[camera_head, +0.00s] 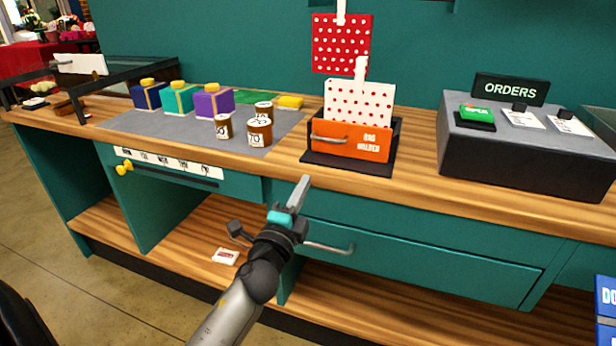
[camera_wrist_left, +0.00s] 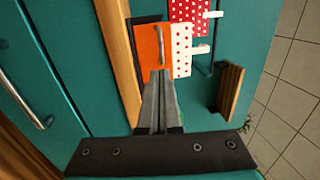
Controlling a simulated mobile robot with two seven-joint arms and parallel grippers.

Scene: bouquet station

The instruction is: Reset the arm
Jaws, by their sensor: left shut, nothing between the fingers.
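My left gripper (camera_head: 303,188) is shut and empty. It is in front of the counter's front edge, below the orange bag holder, and touches nothing that I can see. In the left wrist view its two fingers (camera_wrist_left: 159,95) lie together and point toward the bag holder. My left arm comes up from the bottom of the head view. My right gripper does not show in either view.
The orange bag holder (camera_head: 348,143) with a dotted white bag (camera_head: 360,103) stands on the counter. Left of it are brown jars (camera_head: 260,133) and gift boxes on a grey mat (camera_head: 285,122). A drawer handle (camera_head: 329,248) is close to my left wrist. The ORDERS console (camera_head: 520,150) stands right.

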